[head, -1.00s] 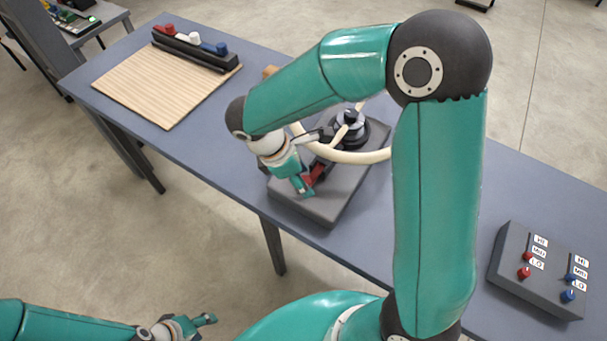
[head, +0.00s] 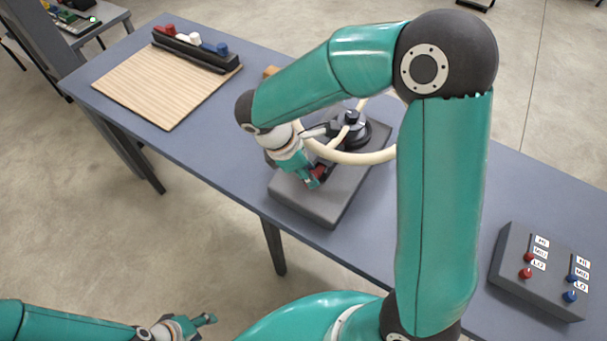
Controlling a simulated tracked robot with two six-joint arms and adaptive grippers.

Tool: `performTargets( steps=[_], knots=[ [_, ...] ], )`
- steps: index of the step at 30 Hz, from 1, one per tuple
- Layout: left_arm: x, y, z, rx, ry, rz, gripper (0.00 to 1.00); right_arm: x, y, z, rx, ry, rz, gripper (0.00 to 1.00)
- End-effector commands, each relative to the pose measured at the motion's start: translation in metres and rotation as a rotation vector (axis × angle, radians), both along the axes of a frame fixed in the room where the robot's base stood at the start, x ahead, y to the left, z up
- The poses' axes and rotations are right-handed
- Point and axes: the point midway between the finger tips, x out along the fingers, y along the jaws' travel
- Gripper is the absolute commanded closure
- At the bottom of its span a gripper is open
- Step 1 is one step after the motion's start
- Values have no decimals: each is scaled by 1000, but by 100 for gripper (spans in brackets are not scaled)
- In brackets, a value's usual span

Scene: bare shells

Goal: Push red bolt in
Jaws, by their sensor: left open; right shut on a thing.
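A red part (head: 318,171), which looks like the red bolt, shows at the jaws of my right gripper (head: 313,181). It sits above a dark grey base plate (head: 320,205) on the blue-grey table. My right gripper is shut on it; the gripper and wrist hide most of the red part, so how far in it sits cannot be told. A black round fitting (head: 352,128) stands on the plate behind the gripper. My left gripper (head: 205,322) is open and empty at the lower left, beyond the table edge.
A cream hose (head: 345,157) curves close behind the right gripper. A wooden board (head: 160,85) and a black rack (head: 195,50) with red, white and blue pieces lie at the far left. A grey switch box (head: 540,272) stands at the right. My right arm covers the table's middle.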

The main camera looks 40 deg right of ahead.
Motion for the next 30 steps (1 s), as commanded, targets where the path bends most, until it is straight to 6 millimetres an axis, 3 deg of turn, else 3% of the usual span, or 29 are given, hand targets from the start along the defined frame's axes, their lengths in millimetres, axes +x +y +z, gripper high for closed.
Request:
performTargets(
  steps=[3,10,11,15,25,30],
  knots=[
    [0,0,0,0,0,-1,50,5,-12,1,-1,-9,0,100],
    [0,0,0,0,0,0,50,5,-13,2,-3,-11,1,100],
    [0,0,0,0,0,0,50,5,-13,2,-4,-11,1,65],
    [0,0,0,0,0,0,50,5,-13,2,-2,-10,0,45],
    [0,0,0,0,0,0,50,4,-11,3,-1,-6,0,45],
    [0,0,0,0,0,0,50,7,-5,17,-2,-10,1,45]
  ],
)
